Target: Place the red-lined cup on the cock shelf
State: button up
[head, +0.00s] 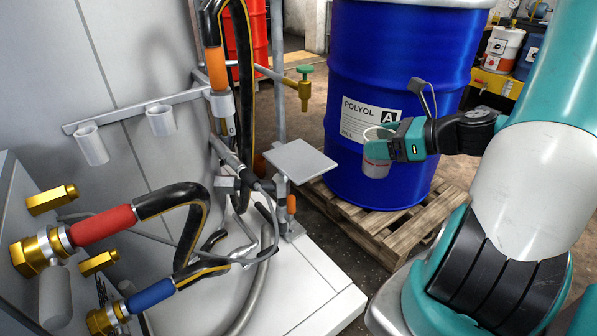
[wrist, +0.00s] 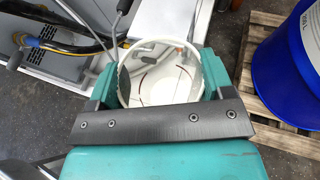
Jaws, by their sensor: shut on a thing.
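The red-lined cup (head: 376,169) is a pale, translucent cup held upright in my gripper (head: 382,148), in front of the blue drum in the head view. In the wrist view the cup (wrist: 158,92) is seen from above, with thin dark red lines inside and no clear contents. My gripper's teal fingers (wrist: 159,78) are shut on both its sides. The cock shelf (head: 299,160) is a bare, flat grey square plate below the brass cock (head: 304,90) with a green handle. The cup is to the right of the shelf, apart from it.
The blue POLYOL drum (head: 405,65) stands on a wooden pallet (head: 395,232) behind the gripper. Hoses with a red grip (head: 103,225) and a blue grip (head: 150,295) are at the left. Two empty-looking white holders (head: 160,119) hang on a wall rail.

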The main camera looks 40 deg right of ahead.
jog(key=r+b+x, duration=0.1)
jog(key=x, duration=0.5)
jog(key=r+b+x, duration=0.1)
jog(key=b+x, duration=0.1)
jog(key=x, duration=0.4)
jog(key=w+a+r+b+x, duration=0.1)
jog(key=b+x, duration=0.1)
jog(key=x, duration=0.4)
jog(key=shift+w+r, duration=0.15)
jog(key=shift+w, duration=0.1)
jog(key=shift+r, duration=0.15)
jog(key=o, duration=1)
